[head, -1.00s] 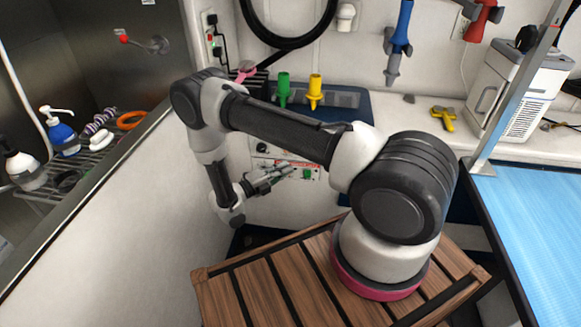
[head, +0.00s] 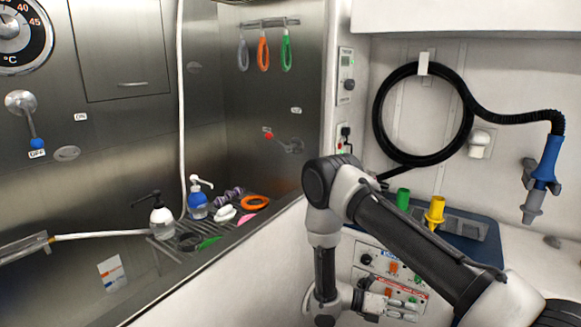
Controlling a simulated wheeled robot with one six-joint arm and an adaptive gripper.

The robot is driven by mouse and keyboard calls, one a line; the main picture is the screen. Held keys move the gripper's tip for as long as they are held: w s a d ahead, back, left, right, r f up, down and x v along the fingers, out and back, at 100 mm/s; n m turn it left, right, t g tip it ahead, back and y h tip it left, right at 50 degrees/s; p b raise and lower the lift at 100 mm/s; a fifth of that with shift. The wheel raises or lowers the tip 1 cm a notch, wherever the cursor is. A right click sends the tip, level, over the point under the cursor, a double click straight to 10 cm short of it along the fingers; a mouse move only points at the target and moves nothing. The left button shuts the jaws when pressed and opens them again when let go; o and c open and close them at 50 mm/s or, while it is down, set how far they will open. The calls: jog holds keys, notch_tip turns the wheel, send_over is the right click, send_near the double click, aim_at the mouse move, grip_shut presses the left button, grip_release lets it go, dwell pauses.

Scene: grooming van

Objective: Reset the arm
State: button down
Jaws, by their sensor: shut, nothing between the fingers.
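My arm (head: 405,235) enters from the lower right of the head view. Its long link rises to an elbow at the left, and the forearm hangs straight down from there. My gripper (head: 398,308) is at the bottom of the picture, pointing right, in front of a control panel with coloured switches. It is shut with nothing in it. I cannot tell how far it is from the panel. The arm's base is out of view.
A steel tub wall fills the left, with a rack holding a white-topped blue bottle (head: 197,200), a black-and-white bottle (head: 162,218) and an orange ring (head: 255,202). Green (head: 403,198) and yellow (head: 435,212) nozzles stand behind the arm. A coiled black hose (head: 380,112) hangs above.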

jog(key=s+r+m+t+y, duration=0.2)
jog(key=s+r+m+y, duration=0.3)
jog(key=r, duration=0.9)
jog(key=s+d+r+m+t+y, duration=0.1)
jog(key=s+r+m+t+y, duration=0.2)
jog(key=r+m, duration=0.8)
jog(key=s+d+r+m+t+y, duration=0.1)
jog(key=s+r+m+y, duration=0.7)
jog(key=r, duration=0.8)
jog(key=shift+s+r+m+t, duration=0.35)
jog(key=shift+s+m+t, duration=0.15)
jog(key=shift+s+t, duration=0.4)
jog(key=shift+d, duration=0.15)
